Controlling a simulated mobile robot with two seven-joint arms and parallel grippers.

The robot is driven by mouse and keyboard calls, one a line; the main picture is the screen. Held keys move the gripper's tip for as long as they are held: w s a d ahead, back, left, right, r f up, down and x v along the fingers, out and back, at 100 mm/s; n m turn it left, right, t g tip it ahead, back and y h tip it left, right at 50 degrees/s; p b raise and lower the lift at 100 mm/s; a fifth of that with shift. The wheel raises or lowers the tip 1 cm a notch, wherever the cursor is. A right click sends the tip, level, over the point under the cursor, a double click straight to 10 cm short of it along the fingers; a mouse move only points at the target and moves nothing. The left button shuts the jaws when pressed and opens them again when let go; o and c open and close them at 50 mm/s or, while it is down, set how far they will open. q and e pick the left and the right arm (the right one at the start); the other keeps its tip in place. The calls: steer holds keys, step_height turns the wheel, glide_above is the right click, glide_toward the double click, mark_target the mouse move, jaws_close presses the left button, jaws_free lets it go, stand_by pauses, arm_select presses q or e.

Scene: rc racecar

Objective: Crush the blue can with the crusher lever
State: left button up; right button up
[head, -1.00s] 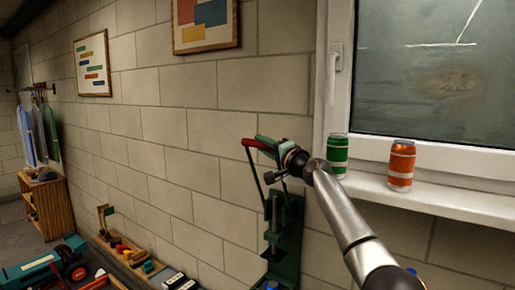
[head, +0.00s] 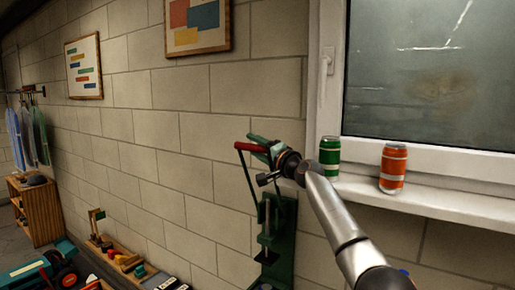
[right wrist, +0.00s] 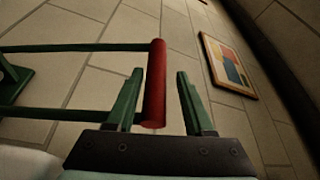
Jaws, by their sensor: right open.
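The wall-mounted green can crusher (head: 283,245) stands below and left of the window. Its lever is raised, with a red handle bar (head: 250,147) at the top. My right gripper (head: 262,146) is at this handle. In the right wrist view the open fingers (right wrist: 158,76) stand on either side of the red handle bar (right wrist: 155,90), with a visible gap on the right. My left gripper is not in view.
A green can (head: 329,157) and an orange can (head: 393,168) stand on the window sill (head: 440,201), right of my right arm. A wooden shelf (head: 38,210) and toys lie at lower left. The wall left of the crusher is bare below the framed pictures.

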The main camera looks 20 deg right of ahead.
steer(key=shift+d+f, duration=0.15)
steer(key=shift+d, duration=0.25)
steer(key=shift+s+d+f, duration=0.15)
steer(key=shift+s+d, duration=0.1)
steer(key=shift+s, duration=0.4)
steer(key=r+b+v, duration=0.1)
steer(key=b+v, duration=0.2)
steer(key=v, duration=0.7)
steer(key=shift+s+a+f, duration=0.3)
steer(key=shift+s+f, duration=0.05)
steer(key=shift+s, duration=0.2)
